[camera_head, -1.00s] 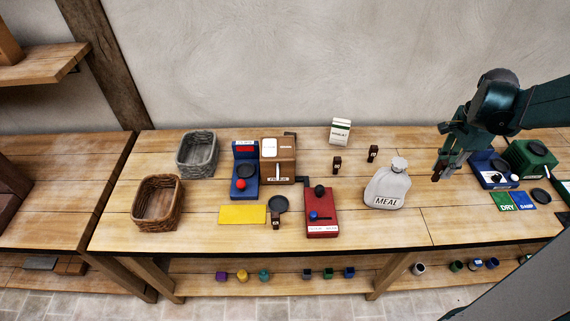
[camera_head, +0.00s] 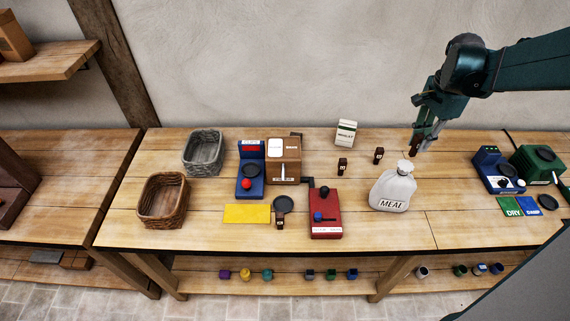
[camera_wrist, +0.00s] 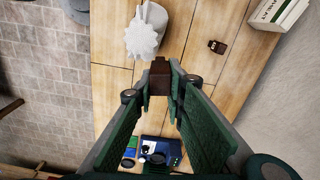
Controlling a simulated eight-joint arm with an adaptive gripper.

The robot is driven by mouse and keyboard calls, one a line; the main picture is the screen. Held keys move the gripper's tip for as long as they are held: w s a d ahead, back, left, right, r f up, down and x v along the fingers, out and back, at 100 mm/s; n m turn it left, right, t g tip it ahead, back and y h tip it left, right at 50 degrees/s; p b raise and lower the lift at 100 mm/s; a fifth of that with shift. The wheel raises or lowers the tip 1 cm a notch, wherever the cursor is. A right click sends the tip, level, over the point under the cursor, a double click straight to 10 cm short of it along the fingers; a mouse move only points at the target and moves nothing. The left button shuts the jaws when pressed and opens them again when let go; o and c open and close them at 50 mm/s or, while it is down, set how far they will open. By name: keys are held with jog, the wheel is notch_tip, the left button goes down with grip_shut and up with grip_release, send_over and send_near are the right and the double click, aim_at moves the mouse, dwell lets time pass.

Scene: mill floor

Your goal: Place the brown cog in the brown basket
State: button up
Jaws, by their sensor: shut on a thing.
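My gripper (camera_head: 418,146) is above the bench at the right, beyond the meal sack. It is shut on a small dark brown block (camera_wrist: 160,77), which I take to be the brown cog; its shape is hard to make out. In the head view the held piece shows only as a small brown bit at the fingertips. The brown basket (camera_head: 164,217) is wicker, stands upright at the bench's left front and looks empty. It is far to the left of my gripper and outside the wrist view.
A grey basket (camera_head: 203,160) stands behind the brown one. Between are a blue device (camera_head: 250,180), a brown box mill (camera_head: 284,162), a red device (camera_head: 325,215) and a meal sack (camera_head: 392,190). Two small brown pieces (camera_head: 342,166) (camera_head: 379,155) and a white carton (camera_head: 346,132) stand behind.

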jog(key=w+a+n, duration=0.3)
jog(key=w+a, duration=0.1)
jog(key=a, duration=1.1)
jog(key=w+a+n+p, duration=0.1)
jog(key=w+a+n, duration=0.25)
jog(key=a, duration=1.25)
jog(key=w+a+n, duration=0.3)
jog(key=w+a, duration=0.1)
jog(key=a, duration=1.1)
jog(key=s+a+n, duration=0.2)
jog(key=s+a, duration=0.3)
jog(key=a, duration=0.9)
jog(key=s+a+n+p, duration=0.15)
jog(key=s+a, duration=0.45)
jog(key=a, duration=0.7)
jog(key=s+a+n, duration=0.3)
jog(key=s+a, duration=0.2)
jog(key=a, duration=0.9)
notch_tip(320, 180, down, 12)
jog(key=shift+d+r, duration=0.2)
jog(key=shift+d, duration=0.15)
jog(key=shift+s, duration=0.1)
notch_tip(320, 180, down, 6)
